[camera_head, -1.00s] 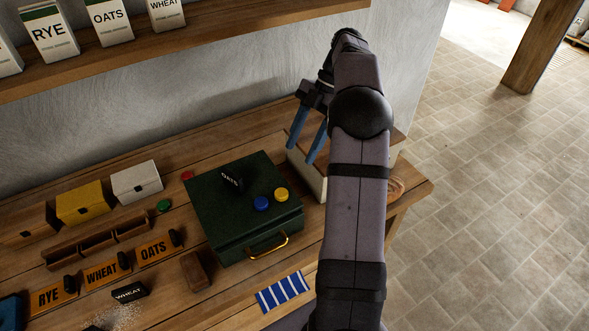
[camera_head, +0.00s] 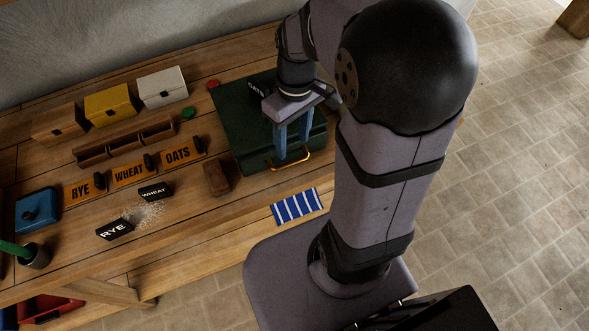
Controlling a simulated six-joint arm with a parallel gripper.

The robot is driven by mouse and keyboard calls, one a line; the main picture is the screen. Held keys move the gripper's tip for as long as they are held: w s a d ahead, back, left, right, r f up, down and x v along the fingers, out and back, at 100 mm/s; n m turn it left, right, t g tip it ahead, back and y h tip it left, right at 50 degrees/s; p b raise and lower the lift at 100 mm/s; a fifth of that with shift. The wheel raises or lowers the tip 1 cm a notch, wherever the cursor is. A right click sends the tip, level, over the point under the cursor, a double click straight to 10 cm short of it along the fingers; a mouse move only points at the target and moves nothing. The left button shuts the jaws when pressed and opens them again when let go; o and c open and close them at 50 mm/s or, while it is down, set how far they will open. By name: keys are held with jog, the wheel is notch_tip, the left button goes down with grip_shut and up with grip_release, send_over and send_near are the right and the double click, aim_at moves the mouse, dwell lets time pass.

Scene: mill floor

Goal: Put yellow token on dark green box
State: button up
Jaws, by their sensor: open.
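The dark green box (camera_head: 236,132) stands shut on the workbench, with a brass handle on its front side. My gripper (camera_head: 293,150) is over the front right part of its lid, with blue fingers pointing down, open. Whether the fingertips touch the lid cannot be told. The yellow token cannot be seen now; a second ago it lay on the box lid beside a blue token, and my gripper and arm now cover that area. A black OATS block (camera_head: 257,90) lies on the lid near the back, partly behind my wrist.
A red token (camera_head: 213,84) and green token (camera_head: 188,113) lie left of the box. Yellow (camera_head: 111,104), white (camera_head: 162,87) and wooden boxes stand at the back left. A brown block (camera_head: 216,178) and striped blue cloth (camera_head: 297,206) lie near the front edge.

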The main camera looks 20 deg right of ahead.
jog(key=s+a+f+m, duration=0.2)
jog(key=s+f+m, duration=0.1)
jog(key=s, duration=0.3)
jog(key=shift+s+a+m+t+h, duration=0.15)
jog(key=shift+m+t+h, duration=0.25)
jog(key=shift+m, duration=0.1)
